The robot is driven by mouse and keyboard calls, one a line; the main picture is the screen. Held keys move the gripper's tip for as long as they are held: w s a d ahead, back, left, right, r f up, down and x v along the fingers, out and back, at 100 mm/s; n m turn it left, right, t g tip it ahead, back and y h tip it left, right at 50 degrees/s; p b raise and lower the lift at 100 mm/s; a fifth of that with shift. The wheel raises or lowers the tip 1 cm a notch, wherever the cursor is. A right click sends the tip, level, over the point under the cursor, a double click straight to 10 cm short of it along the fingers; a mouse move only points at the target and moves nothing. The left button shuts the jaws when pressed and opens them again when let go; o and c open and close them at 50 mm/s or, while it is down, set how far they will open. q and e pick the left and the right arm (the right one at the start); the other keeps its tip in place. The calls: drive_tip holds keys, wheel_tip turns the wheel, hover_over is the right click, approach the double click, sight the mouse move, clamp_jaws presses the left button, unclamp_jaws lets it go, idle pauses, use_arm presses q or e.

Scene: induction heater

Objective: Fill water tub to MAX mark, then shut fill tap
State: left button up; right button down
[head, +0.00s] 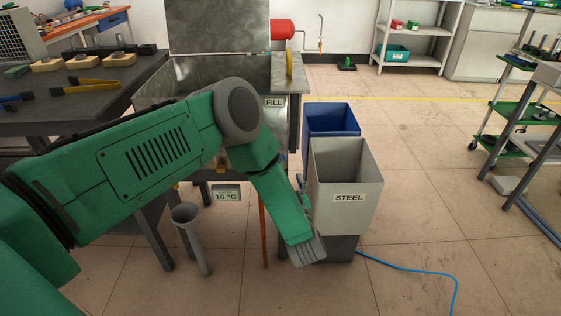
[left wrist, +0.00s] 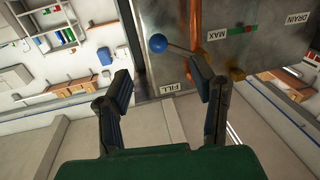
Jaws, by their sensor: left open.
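The grey metal water tub (head: 217,75) stands behind my left arm in the head view. Its front face (left wrist: 205,20) fills the top of the left wrist view, with MAX (left wrist: 218,35) and DRAIN (left wrist: 297,19) labels. The fill tap's lever ends in a blue ball (left wrist: 157,43), above the FILL label (left wrist: 169,88). My left gripper (left wrist: 161,68) is open and empty. The ball appears between and beyond its fingertips, with no visible contact. The right finger hides part of the lever. My right gripper is not in view.
A grey bin marked STEEL (head: 352,180) and a blue bin (head: 333,119) stand beside my left forearm. A dark workbench (head: 60,112) with tools is at left. A blue hose (head: 420,270) lies on the floor. A green cart (head: 522,110) stands at right.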

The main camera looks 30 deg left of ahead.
use_arm(q)
drive_tip(key=b+x, duration=0.2)
drive_tip(key=x, duration=0.8)
drive_tip(key=shift+w+a, duration=0.15)
drive_tip(key=shift+w, duration=0.05)
clamp_jaws()
drive_tip(key=shift+f, duration=0.1)
